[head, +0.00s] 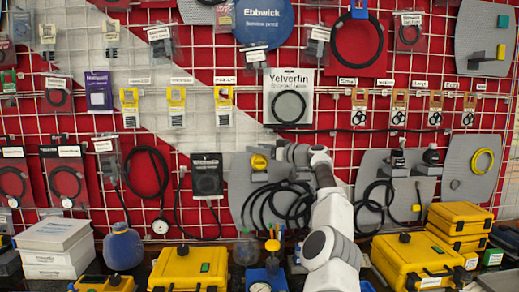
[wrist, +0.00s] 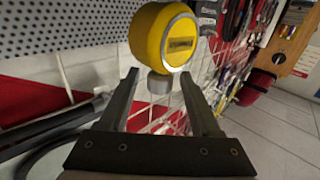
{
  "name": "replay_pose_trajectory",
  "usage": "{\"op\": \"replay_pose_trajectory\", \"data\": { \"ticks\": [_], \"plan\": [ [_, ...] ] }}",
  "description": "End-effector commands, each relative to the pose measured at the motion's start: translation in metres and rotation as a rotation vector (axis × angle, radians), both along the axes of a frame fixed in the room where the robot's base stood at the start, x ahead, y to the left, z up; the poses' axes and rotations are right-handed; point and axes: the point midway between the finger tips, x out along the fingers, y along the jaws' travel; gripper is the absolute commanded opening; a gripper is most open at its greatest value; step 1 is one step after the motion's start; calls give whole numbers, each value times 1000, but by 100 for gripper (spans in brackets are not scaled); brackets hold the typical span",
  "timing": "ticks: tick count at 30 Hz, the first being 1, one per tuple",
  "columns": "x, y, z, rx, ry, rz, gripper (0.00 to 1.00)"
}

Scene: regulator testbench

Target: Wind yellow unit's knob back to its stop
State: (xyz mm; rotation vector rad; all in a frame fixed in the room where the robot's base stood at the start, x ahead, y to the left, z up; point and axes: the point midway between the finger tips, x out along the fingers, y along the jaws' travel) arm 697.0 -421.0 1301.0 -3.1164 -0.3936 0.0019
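The yellow unit (wrist: 165,35) fills the top middle of the wrist view. It has a round yellow body with a dark label window and a short grey knob (wrist: 158,84) on its underside. My gripper (wrist: 159,76) is open, with one finger on each side of the knob and a visible gap on both sides. I cannot tell how deep the knob sits between the fingertips. In the head view the yellow unit (head: 259,162) shows small on a grey panel, just left of my arm's end. The fingers are not clear there.
A grey perforated panel (wrist: 60,28) lies left of the unit in the wrist view. Black hoses (head: 290,205) hang below it in the head view. Yellow cases (head: 188,268) line the bench below. A white grid wall with hanging packets surrounds the panel.

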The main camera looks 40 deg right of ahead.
Motion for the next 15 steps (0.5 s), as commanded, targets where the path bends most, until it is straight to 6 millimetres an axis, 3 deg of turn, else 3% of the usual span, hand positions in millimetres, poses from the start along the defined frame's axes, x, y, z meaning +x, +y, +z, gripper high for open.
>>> {"op": "replay_pose_trajectory", "data": {
  "ticks": [10,15],
  "plan": [
    [-2,-1,0,-1,-1,-1,65],
    [-13,-5,-3,0,-2,-2,65]
  ]
}}
